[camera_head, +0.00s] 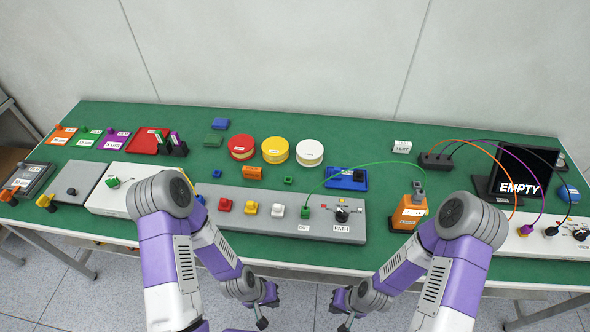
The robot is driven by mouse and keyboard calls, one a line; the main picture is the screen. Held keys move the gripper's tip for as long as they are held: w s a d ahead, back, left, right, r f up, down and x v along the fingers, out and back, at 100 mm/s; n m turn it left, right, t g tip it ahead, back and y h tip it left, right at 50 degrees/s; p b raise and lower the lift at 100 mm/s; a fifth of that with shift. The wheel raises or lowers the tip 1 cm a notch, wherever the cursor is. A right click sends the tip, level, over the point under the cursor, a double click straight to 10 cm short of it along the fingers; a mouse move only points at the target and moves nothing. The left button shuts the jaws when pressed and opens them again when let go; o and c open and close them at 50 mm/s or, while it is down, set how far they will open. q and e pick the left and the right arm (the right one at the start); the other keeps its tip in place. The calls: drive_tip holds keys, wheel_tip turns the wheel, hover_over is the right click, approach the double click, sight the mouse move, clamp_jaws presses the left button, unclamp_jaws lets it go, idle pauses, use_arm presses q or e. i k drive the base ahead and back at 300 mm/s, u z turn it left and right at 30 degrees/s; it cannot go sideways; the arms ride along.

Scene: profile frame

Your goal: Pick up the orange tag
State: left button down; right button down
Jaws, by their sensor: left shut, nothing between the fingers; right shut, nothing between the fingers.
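A small orange piece that looks like the orange tag (60,128) lies on an orange labelled card (57,140) at the far left of the green table; its details are too small to tell. My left gripper (263,312) is shut and empty in front of the table's near edge, far to the right of the orange card. My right gripper (344,312) is shut and empty, also in front of the near edge and still further from the card. Neither gripper touches anything on the table.
Green (87,140) and purple (113,141) cards and a red tray (149,141) stand beside the orange card. A grey device (78,183) and a white box (107,200) lie nearer. A long grey panel (262,222) lines the front. Bare green table (195,115) shows at the back.

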sight(250, 172)
drive_tip(key=z, duration=0.05)
drive_tip(key=k, duration=0.75)
drive_tip(key=u, duration=0.5)
drive_tip(key=i, duration=0.5)
drive_tip(key=z, duration=0.05)
drive_tip(key=k, duration=0.6)
drive_tip(key=u, duration=0.7)
drive_tip(key=i, duration=1)
drive_tip(key=z, duration=0.1)
